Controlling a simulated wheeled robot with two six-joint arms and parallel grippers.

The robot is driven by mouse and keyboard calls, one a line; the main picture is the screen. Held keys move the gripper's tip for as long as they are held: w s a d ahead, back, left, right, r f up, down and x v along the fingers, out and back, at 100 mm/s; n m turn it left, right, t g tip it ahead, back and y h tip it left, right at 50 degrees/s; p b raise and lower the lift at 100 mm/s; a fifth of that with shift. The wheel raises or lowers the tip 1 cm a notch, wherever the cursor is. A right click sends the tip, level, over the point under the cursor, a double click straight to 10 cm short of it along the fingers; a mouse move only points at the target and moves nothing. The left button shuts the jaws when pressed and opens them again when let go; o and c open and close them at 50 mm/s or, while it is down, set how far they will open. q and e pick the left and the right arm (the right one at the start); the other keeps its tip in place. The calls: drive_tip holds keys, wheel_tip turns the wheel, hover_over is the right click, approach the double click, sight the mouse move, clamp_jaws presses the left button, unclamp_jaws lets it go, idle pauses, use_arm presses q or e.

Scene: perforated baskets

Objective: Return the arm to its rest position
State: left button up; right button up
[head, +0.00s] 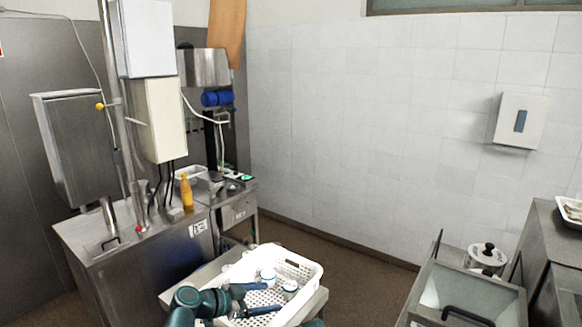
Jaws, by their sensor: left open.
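My left arm comes in at the bottom of the head view. Its gripper (274,297) is open, with two dark blue fingers apart and nothing seen between them. The gripper is over the near part of a white perforated basket (311,271). A white container (267,276) and another white container (290,288) are in the basket, just beyond and beside the fingertips. I cannot tell whether the fingers touch anything. My right gripper is not in view.
The basket stands on a small metal table (177,296). A steel counter (150,262) with a yellow bottle (186,192) is at the left. A steel unit (466,292) and a lidded pot (486,257) are at the right. Brown floor (365,275) shows between.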

use_arm(q)
drive_tip(key=s+d+f+n+g+y, duration=0.3)
drive_tip(key=s+d+f+g+y, duration=0.25)
drive_tip(key=s+f, duration=0.5)
drive_tip(key=s+a+f+n+g+y, duration=0.25)
drive_tip(key=s+a+n+y, duration=0.35)
drive_tip(key=s, duration=0.3)
wheel_tip(320, 180, down, 10)
drive_tip(key=d+b, duration=0.1)
drive_tip(key=b, duration=0.9)
drive_tip(key=shift+d+f+y, duration=0.2)
drive_tip(key=shift+d+y, duration=0.05)
drive_tip(key=shift+y, duration=0.1)
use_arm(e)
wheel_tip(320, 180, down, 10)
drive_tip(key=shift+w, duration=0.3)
